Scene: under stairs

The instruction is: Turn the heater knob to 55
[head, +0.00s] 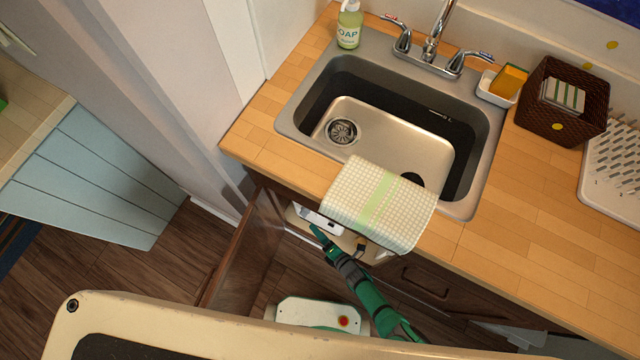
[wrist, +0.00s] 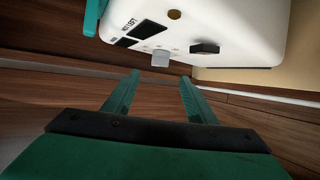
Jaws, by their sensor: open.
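In the wrist view a white heater box (wrist: 240,25) fills the upper part, with dark label panels, small marks and printed text too small to read. A dark faceted knob (wrist: 205,47) and a small grey block-like knob (wrist: 160,59) stick out from its lower face. I cannot read a setting. My gripper (wrist: 160,78) is open and empty, its two green fingers pointing toward the grey knob, apart from it. In the head view my green gripper (head: 319,234) reaches into the open cabinet under the sink, beside the partly hidden white heater (head: 322,222).
An open brown cabinet door (head: 245,250) stands left of my arm. A checked towel (head: 350,195) hangs over the counter edge above it. The sink (head: 400,135), soap bottle (head: 349,25), dark basket (head: 535,110) and drying rack (head: 615,165) are on the wooden counter.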

